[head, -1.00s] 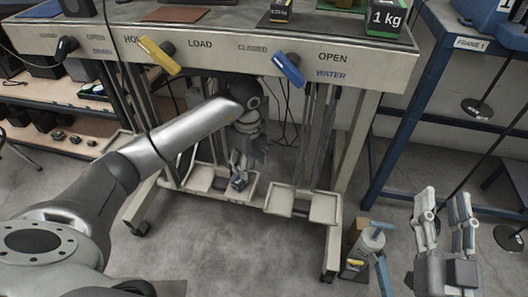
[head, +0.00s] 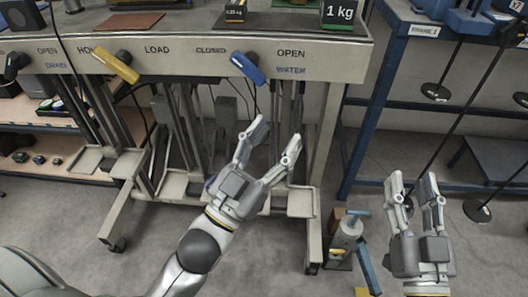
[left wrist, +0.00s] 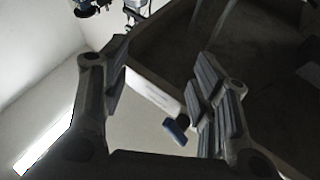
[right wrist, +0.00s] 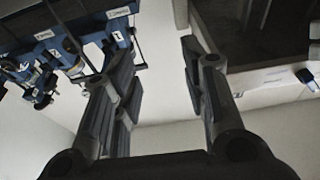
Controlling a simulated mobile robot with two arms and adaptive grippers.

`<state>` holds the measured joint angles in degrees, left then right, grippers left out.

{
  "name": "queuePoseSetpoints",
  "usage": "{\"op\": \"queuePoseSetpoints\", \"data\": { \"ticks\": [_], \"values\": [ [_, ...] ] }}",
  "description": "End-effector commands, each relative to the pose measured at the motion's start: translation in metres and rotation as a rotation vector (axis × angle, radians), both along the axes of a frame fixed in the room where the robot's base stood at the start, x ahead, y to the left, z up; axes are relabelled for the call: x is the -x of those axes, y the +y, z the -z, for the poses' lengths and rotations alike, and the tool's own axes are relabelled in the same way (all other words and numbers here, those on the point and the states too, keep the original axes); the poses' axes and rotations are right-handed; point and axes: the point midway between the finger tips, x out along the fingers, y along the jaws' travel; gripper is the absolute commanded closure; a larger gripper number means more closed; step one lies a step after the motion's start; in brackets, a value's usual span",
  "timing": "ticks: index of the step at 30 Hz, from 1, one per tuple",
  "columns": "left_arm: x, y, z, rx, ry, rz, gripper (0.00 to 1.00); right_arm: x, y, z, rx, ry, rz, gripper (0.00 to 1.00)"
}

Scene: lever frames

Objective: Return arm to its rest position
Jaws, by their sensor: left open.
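My left gripper (head: 276,140) is open and empty, in front of the bench and below its panel. Its fingers point up and to the right, apart from the blue lever (head: 247,67) at the WATER label. In the left wrist view the spread fingers (left wrist: 160,85) have nothing between them in their grip; the blue lever (left wrist: 175,132) shows beyond. My right gripper (head: 412,182) is open and empty at the lower right, fingers up. Its fingers (right wrist: 157,75) also stand apart in the right wrist view.
The bench panel (head: 190,64) spans the upper left, with a 1 kg block (head: 342,14) on top. A blue frame (head: 366,135) stands at the right. A grey pump-like device (head: 346,236) stands on the floor between my grippers. Open floor (head: 270,250) lies in front.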

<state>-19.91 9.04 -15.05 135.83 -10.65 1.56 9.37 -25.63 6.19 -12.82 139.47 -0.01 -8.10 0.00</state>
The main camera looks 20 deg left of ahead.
Motion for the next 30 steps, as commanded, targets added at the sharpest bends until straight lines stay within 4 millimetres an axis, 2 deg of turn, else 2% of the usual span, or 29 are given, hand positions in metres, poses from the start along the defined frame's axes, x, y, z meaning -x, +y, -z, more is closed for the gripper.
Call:
{"op": "queuePoseSetpoints", "data": {
  "ticks": [3, 6, 22, 26, 29, 30],
  "values": [
    [0.003, 0.014, 0.024, 0.023, 0.140, -0.044, 0.45, 0.000, 0.000, 0.000, 0.000, 0.000, 0.000, 0.60],
    [0.005, 0.017, 0.033, 0.027, 0.193, -0.054, 0.45, 0.000, 0.000, 0.000, 0.000, 0.000, 0.000, 0.60],
    [0.003, 0.016, 0.037, 0.021, 0.213, -0.054, 0.45, -0.002, 0.002, 0.002, 0.003, 0.010, -0.003, 0.60],
    [-0.010, 0.014, 0.059, -0.002, 0.292, -0.059, 0.45, -0.015, 0.004, 0.024, 0.024, 0.091, -0.001, 0.60],
    [-0.024, 0.012, 0.099, -0.039, 0.415, -0.067, 0.45, -0.029, 0.005, 0.064, 0.057, 0.216, 0.003, 0.60],
    [-0.027, 0.012, 0.119, -0.056, 0.474, -0.070, 0.45, -0.032, 0.005, 0.084, 0.073, 0.275, 0.004, 0.60]
  ]
}}
